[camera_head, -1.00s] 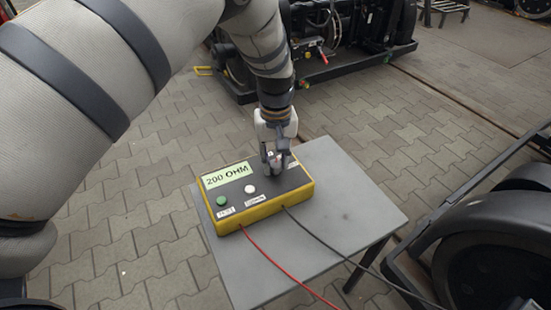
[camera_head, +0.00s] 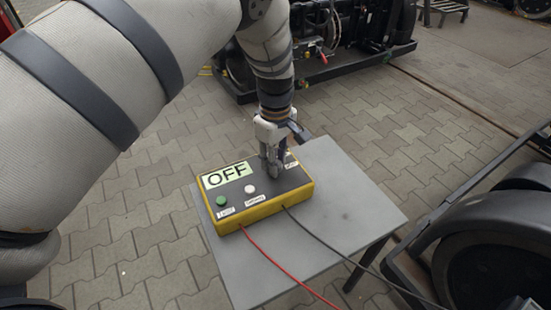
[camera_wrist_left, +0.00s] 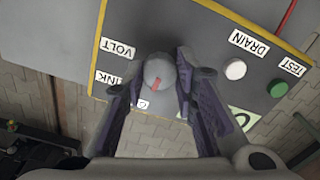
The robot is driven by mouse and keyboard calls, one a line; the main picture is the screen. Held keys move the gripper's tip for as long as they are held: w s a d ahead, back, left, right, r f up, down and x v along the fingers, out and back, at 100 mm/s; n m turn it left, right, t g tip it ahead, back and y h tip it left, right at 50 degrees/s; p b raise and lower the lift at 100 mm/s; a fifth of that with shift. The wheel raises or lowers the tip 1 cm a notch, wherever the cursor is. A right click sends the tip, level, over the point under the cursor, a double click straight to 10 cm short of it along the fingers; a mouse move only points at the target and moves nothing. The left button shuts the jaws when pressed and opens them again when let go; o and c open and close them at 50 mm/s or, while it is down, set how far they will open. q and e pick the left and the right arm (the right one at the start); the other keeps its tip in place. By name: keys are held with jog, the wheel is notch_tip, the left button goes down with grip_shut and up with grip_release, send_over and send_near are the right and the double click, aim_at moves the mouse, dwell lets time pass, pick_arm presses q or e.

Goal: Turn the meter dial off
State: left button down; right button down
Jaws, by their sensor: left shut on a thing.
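The meter (camera_head: 240,216) is a yellow box with a dark grey top, lying on a small grey table. Its display (camera_head: 227,175) reads OFF. A green button (camera_head: 221,200) and a white button (camera_head: 249,189) sit on its front half. My left gripper (camera_head: 272,168) points down at the meter's right part, its fingers around the dial. In the left wrist view the grey round dial (camera_wrist_left: 160,72) with a red mark sits between the fingertips (camera_wrist_left: 158,80), near labels such as VOLT. My left gripper is shut on the dial. My right gripper is not in view.
The grey table (camera_head: 350,210) has bare room right of the meter. A red cable (camera_head: 290,277) and a black cable (camera_head: 345,252) run from the meter's front. A black bogie (camera_head: 470,250) stands at the right, another (camera_head: 340,60) at the back.

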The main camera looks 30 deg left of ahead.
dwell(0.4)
pick_arm(q)
jog(key=c, duration=1.3)
grip_release()
notch_tip(320, 180, up, 12)
jog(key=shift+f, duration=0.1)
